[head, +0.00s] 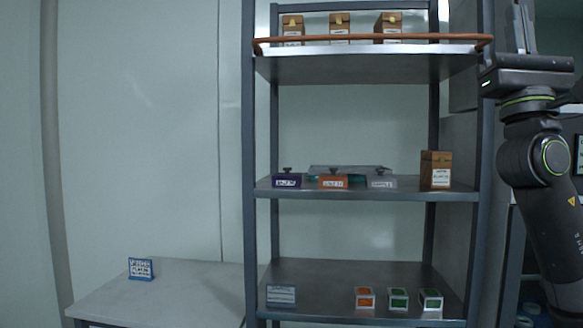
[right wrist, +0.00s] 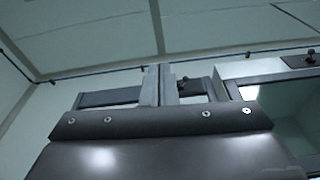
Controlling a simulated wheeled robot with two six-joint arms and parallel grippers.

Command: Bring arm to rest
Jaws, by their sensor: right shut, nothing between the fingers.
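My right arm (head: 548,180) stands raised at the right edge of the head view, in front of the shelf unit's right side. My right gripper (head: 522,28) points upward at the top right. Its fingers are shut with nothing between them. In the right wrist view the two fingers (right wrist: 160,85) stand together above the dark gripper body, with the ceiling and upper wall behind. My left arm and gripper are not in view.
A metal shelf unit (head: 365,66) holds brown boxes (head: 340,28) on top, one brown box (head: 436,170) and several labelled blocks (head: 333,180) midway, and small orange and green boxes (head: 398,299) low down. A white table (head: 190,285) at left carries a blue-framed sign (head: 140,269).

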